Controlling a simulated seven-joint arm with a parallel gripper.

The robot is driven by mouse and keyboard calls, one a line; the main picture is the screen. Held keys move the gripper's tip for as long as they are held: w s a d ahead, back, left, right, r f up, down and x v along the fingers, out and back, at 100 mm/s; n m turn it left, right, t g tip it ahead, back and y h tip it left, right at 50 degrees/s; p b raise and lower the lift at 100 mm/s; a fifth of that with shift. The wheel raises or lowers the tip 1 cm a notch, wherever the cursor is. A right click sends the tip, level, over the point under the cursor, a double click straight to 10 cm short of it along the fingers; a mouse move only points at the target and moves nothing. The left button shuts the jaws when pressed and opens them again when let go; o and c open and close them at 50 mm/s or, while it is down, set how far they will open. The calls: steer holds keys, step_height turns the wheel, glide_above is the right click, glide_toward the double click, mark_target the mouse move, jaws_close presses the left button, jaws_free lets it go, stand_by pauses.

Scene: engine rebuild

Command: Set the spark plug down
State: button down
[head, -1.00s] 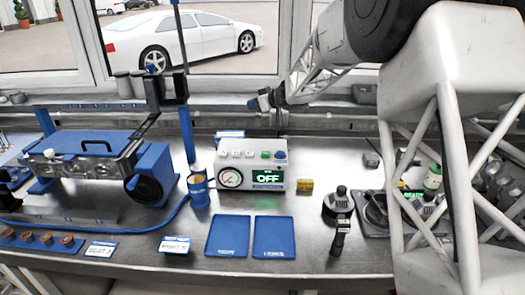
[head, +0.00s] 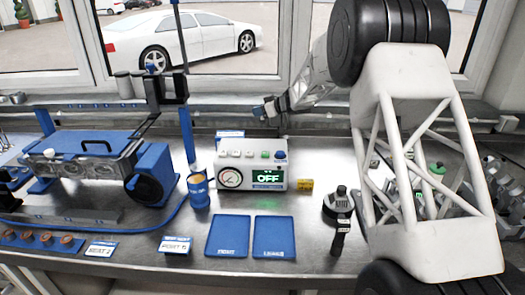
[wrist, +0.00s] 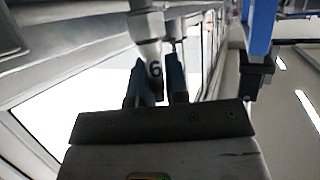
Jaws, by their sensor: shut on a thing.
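In the wrist view the spark plug (wrist: 148,27) is a pale, blurred cylinder pointing away from my gripper (wrist: 160,88), with a dark "6" on the part between the fingers. The two blue-grey fingers are shut on it. In the head view my gripper (head: 264,109) is small, up in front of the window ledge, above and behind the white tester box. The plug is too small to make out there.
Two blue mats (head: 228,237) lie at the bench front. The white tester box (head: 252,166) reads OFF. The engine head (head: 95,160) is at left.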

steer(key=shift+f, duration=0.1)
step_height(320, 180, down, 6)
stand_by(0.5)
steer(key=shift+f, duration=1.95)
steer(key=shift+f, duration=0.15)
steer(key=c, duration=1.1)
jaws_free()
steer(key=shift+r, duration=0.2)
steer(key=shift+s+d+r, duration=0.2)
steer(key=shift+d+r, duration=0.05)
steer(key=shift+d, duration=0.2)
steer(key=v, duration=1)
steer(key=shift+s+d, duration=0.25)
steer(key=shift+d, duration=0.1)
